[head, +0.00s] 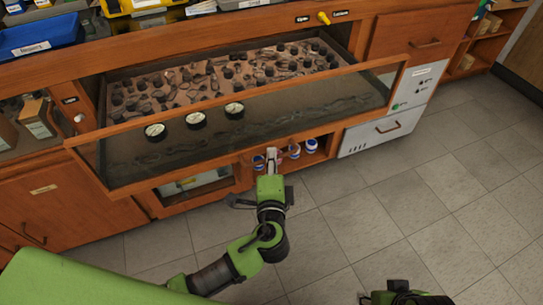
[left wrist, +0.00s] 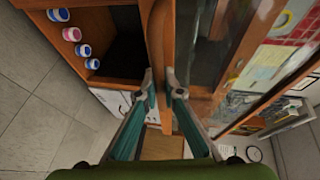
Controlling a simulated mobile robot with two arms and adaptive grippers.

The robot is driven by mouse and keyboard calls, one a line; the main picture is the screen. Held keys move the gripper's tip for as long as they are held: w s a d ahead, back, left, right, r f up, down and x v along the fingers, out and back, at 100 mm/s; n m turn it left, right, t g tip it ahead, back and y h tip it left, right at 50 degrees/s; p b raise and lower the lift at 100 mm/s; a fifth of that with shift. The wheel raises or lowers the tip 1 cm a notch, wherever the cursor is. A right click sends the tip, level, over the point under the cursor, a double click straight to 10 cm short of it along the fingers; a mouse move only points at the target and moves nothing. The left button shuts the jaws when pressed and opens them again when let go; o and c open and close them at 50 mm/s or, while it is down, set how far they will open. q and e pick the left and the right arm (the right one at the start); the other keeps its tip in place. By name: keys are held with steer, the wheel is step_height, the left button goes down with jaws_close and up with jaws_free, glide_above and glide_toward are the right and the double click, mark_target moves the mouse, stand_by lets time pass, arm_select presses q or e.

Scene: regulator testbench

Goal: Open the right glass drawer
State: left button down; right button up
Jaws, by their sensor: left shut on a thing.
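The glass drawer (head: 300,86), a wide wood-framed case with a glass front, stands out from the cabinet in the head view. Dark parts on a brown board and round white gauges (head: 195,120) show at it. My left gripper (head: 271,156) is at the drawer's lower front edge. In the left wrist view, my left fingers (left wrist: 160,82) are shut on a narrow wooden rail (left wrist: 157,35), which looks like the lower rail of the drawer front. My right gripper (head: 403,292) is low in the head view, away from the cabinet, its fingers unclear.
Several small jars (head: 310,146) stand in an open shelf below the drawer. A white panel with a handled drawer (head: 388,126) is at the right. A blue bin (head: 40,38) sits on the worktop. The tiled floor (head: 350,220) in front is clear.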

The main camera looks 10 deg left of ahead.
arm_select(q)
steer(key=c, duration=2.2)
jaws_free()
steer(key=shift+o, duration=0.2)
steer(key=v, duration=1.2)
